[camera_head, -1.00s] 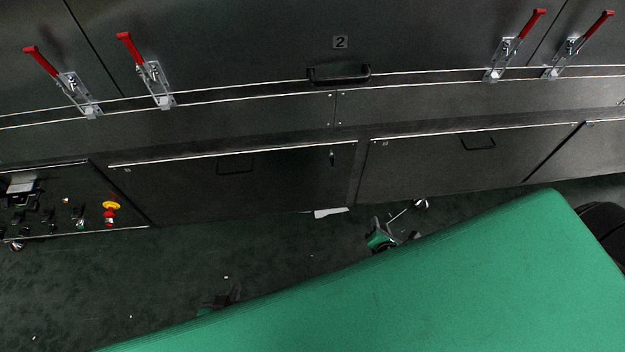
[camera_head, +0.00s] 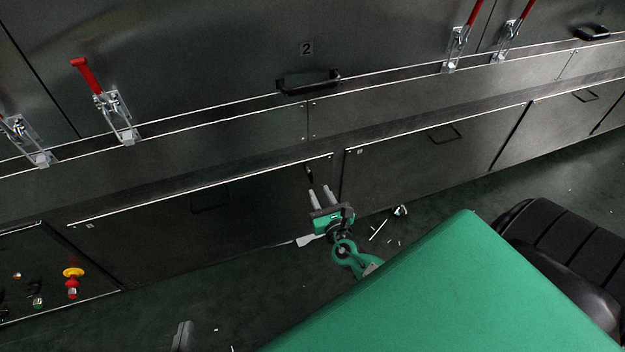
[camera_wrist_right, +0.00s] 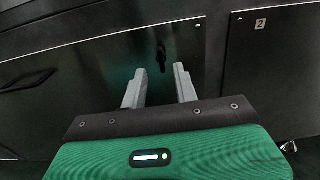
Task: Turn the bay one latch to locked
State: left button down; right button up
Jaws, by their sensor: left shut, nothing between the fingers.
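The bay one latch looks to be the small dark turn handle (camera_head: 309,174) near the upper right corner of the lower left panel (camera_head: 150,240). In the right wrist view the latch (camera_wrist_right: 162,58) hangs about upright, just beyond and between the fingertips. My right gripper (camera_head: 323,193) is open and empty, its fingers pointing up at the panel just below the latch; it also shows in the right wrist view (camera_wrist_right: 160,88). They look apart from the latch. My left gripper (camera_head: 181,335) is shut and empty at the bottom edge, mostly cut off.
The neighbouring lower panel (camera_head: 430,150) is marked 2 in the wrist view.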

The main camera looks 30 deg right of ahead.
aim_at(312, 177)
jog(key=x, duration=0.6)
jog(key=shift+w, duration=0.3)
grip_shut()
